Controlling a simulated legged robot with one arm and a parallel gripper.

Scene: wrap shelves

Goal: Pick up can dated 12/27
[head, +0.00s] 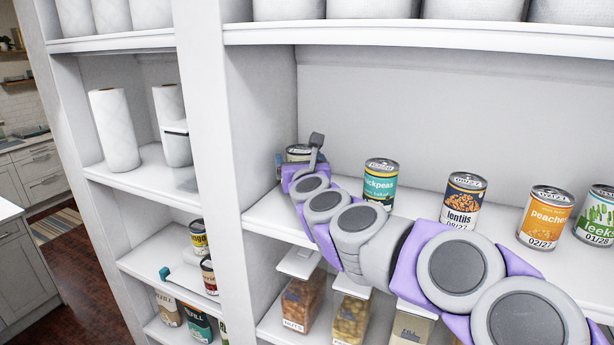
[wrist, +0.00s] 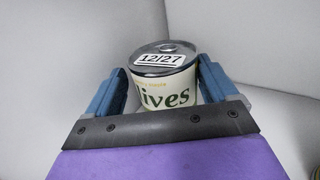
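A can with a silver lid marked 12/27 (wrist: 162,58) and a cream label ending in "ives" stands upright in the wrist view. In the head view the can (head: 298,149) is at the left end of the middle shelf, partly hidden by my gripper (head: 312,160). My gripper's blue fingers (wrist: 162,90) are apart, one on each side of the can, very close to it. Firm contact is not clear. The can's lower part is hidden behind my gripper's dark edge, so its base does not show.
To the right on the same shelf (head: 265,215) stand a chickpeas can (head: 380,187), lentils (head: 462,203), peaches (head: 546,219) and leeks (head: 597,217). A white side wall (head: 255,130) is close left of my gripper. Clear containers (head: 302,298) stand below.

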